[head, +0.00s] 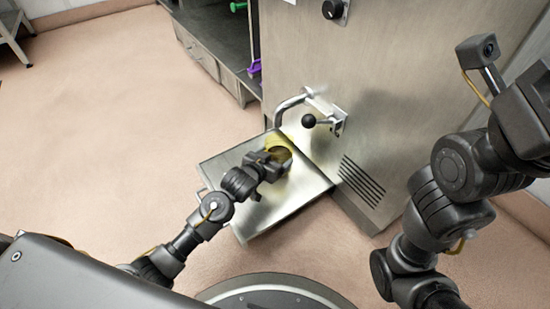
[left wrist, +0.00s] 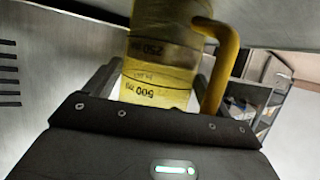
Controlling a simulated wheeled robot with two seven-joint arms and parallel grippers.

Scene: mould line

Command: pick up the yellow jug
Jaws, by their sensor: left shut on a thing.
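The yellow jug (head: 281,150) is see-through with dark measuring marks. In the head view it stands over the metal tray (head: 232,168) at the foot of the steel machine, partly hidden by my left gripper (head: 268,163). In the left wrist view the jug (left wrist: 160,62) sits between the two fingers of my left gripper (left wrist: 150,85), which is shut on it. Its yellow handle (left wrist: 222,65) is on the right side there. I cannot tell whether the jug touches the tray. My right arm shows at the right of the head view, but its fingertips are not visible.
The steel machine (head: 400,90) stands right behind the tray, with a lever with a black ball knob (head: 308,121) jutting out above it. A steel bench (head: 208,40) with purple and green items is at the back. The floor (head: 90,120) on the left is clear.

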